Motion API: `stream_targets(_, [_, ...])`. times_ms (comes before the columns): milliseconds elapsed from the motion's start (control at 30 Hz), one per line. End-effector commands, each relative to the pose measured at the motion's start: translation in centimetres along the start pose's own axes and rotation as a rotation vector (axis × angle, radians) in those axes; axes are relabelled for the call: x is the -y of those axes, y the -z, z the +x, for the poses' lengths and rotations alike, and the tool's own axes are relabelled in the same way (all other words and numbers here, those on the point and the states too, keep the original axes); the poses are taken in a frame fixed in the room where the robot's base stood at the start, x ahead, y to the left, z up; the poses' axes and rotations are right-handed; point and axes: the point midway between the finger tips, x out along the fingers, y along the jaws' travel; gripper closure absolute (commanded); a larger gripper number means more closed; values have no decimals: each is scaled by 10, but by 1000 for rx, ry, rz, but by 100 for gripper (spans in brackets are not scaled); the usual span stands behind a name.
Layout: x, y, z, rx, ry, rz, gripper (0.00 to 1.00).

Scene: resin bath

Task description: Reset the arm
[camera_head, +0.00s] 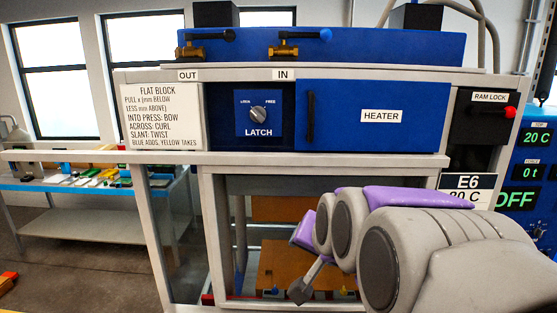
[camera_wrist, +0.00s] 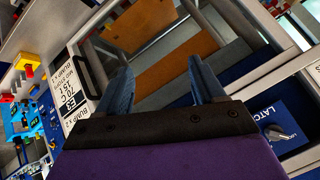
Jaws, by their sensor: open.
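My arm (camera_head: 400,235), grey with purple panels, reaches in from the lower right of the head view, in front of the blue and grey machine. Its far end is low, before the machine's open lower bay. My gripper (camera_wrist: 160,82) shows in the wrist view with two blue-grey fingers spread apart. Nothing is between the fingers. Beyond them is the machine frame with an orange-brown panel (camera_wrist: 143,27). The fingertips are hard to make out in the head view.
The machine carries a blue HEATER door (camera_head: 345,135), a LATCH knob (camera_head: 258,115), a RAM LOCK box (camera_head: 480,125) and two valve handles, OUT and IN. Its grey ledge (camera_head: 290,158) runs above my gripper. A bench (camera_head: 85,187) with small coloured parts stands at left; floor shows in front of it.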

Motion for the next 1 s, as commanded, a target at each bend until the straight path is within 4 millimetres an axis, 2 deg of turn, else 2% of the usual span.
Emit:
stream_targets(33, [-26, -28, 14, 53, -40, -23, 32])
stream_targets(100, [-58, -65, 26, 141, -95, -62, 32])
stream_targets(267, [-126, -151, 44, 351, -196, -151, 32])
stream_targets(400, [-181, -228, 47, 547, -261, -233, 32])
stream_targets(500, [-213, -277, 43, 682, -291, -284, 32])
stream_targets(600, [-235, -312, 37, 785, -306, -326, 32])
stream_targets(733, [-250, -337, 30, 863, -315, -356, 32])
stream_targets(1000, [-253, -341, 28, 878, -316, -363, 32])
